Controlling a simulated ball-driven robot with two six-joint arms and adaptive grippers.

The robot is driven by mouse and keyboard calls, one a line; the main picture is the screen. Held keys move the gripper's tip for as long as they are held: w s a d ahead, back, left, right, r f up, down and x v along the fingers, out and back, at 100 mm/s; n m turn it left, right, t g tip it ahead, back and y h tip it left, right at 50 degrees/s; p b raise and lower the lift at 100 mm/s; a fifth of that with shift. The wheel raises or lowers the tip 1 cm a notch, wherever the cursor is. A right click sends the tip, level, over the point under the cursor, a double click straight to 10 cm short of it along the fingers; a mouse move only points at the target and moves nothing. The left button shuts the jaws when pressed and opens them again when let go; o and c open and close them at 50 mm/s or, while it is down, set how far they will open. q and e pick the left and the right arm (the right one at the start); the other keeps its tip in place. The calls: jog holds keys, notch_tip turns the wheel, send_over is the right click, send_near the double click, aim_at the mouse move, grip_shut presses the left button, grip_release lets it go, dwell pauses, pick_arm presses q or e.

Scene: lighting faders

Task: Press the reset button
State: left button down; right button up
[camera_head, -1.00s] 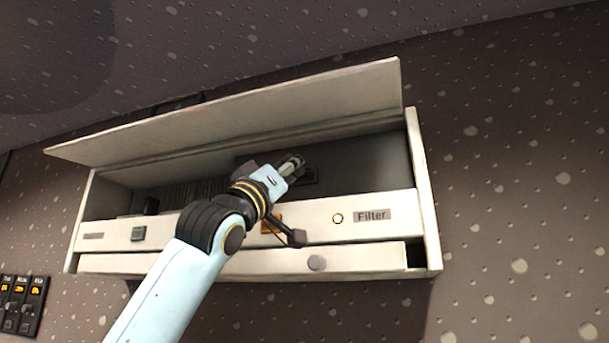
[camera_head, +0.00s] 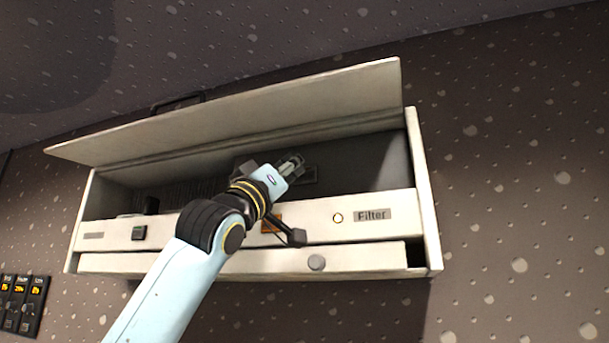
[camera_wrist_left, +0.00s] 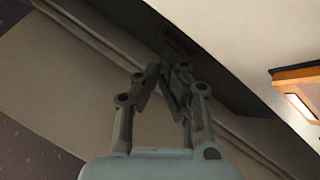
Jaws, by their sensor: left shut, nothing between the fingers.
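My left gripper (camera_head: 292,163) is shut and empty. It reaches into the open white cabinet (camera_head: 427,190), in front of its dark interior. In the left wrist view the gripper's fingertips (camera_wrist_left: 166,72) come together near a dark slotted plate (camera_wrist_left: 178,42) inside the cabinet. That plate (camera_head: 309,175) shows partly behind the gripper in the head view. No button labelled reset can be read. A small lit round button (camera_head: 338,218) sits beside a "Filter" label (camera_head: 371,215) on the front panel. My right gripper is not in view.
The raised lid (camera_head: 240,112) stands over the opening. An orange part (camera_head: 271,223) is partly hidden behind my arm and shows in the wrist view (camera_wrist_left: 300,88). Several faders (camera_head: 22,304) are at lower left.

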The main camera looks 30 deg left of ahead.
pick_arm(q)
jog(key=shift+w+y, duration=0.1)
jog(key=shift+y, duration=0.2)
jog(key=shift+w+a, duration=0.1)
jog(key=shift+w, duration=0.2)
jog(key=shift+w, duration=0.3)
dwell(0.7)
jog(key=shift+s, duration=0.1)
jog(key=shift+s+b, duration=0.4)
jog(key=shift+s, duration=0.25)
jog(key=s+b, duration=0.1)
jog(key=s, duration=0.1)
jog(key=s+d+b, duration=0.1)
jog(key=s, duration=0.1)
jog(key=shift+s+d, duration=0.2)
jog(key=shift+s, duration=0.2)
